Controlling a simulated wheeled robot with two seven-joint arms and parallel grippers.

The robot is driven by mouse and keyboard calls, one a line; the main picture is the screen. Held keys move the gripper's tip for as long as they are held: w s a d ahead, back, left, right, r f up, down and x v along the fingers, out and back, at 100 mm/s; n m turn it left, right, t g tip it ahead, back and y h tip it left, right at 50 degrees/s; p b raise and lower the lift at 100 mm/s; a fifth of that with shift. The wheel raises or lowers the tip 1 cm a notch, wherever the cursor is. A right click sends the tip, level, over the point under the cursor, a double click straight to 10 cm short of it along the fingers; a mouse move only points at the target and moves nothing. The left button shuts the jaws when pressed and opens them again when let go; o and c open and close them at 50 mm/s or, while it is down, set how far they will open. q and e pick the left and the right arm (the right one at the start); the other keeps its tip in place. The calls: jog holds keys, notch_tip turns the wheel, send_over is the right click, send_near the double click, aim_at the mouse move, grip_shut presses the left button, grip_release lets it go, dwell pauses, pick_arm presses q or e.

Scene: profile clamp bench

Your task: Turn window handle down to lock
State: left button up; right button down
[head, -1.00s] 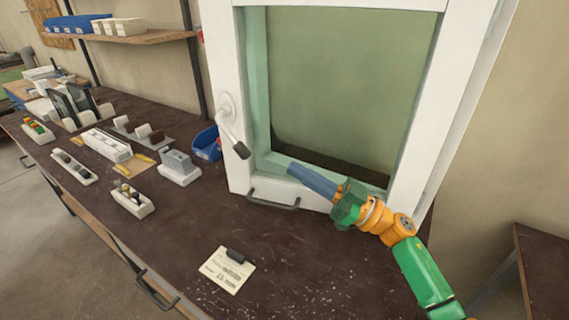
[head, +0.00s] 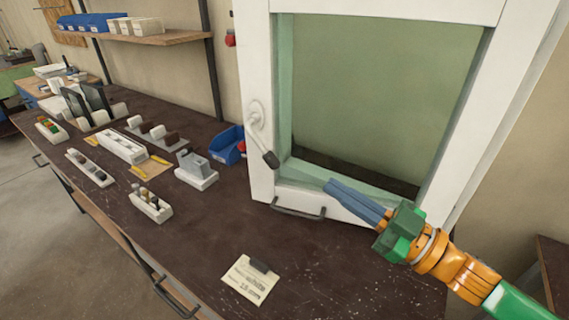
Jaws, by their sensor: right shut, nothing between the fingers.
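The window (head: 262,95) is a white frame with a pale green pane, standing on the dark bench. Its handle (head: 262,137) is on the left side of the frame, a light lever with a dark grip end. The lever points down and slightly to the right from its round base. My right gripper (head: 329,185) is shut and empty, with blue-grey fingers in front of the lower window frame. It is to the right of the handle's dark end and below it, apart from it. My left gripper is not in view.
A dark bar handle (head: 298,210) is at the foot of the window. A paper card (head: 249,281) with a dark clip lies on the bench (head: 190,240).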

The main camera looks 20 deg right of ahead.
aim_at(271, 155)
jog(key=w+a, duration=0.1)
jog(key=w, duration=0.2)
jog(key=w+a+p, duration=0.1)
jog(key=w+a, duration=0.1)
jog(key=w, duration=0.1)
jog(key=w+a+p, duration=0.1)
jog(key=w+a, duration=0.1)
jog(key=w, duration=0.2)
jog(key=shift+a+f, duration=0.25)
jog(key=shift+f, duration=0.05)
jog(key=shift+s, duration=0.1)
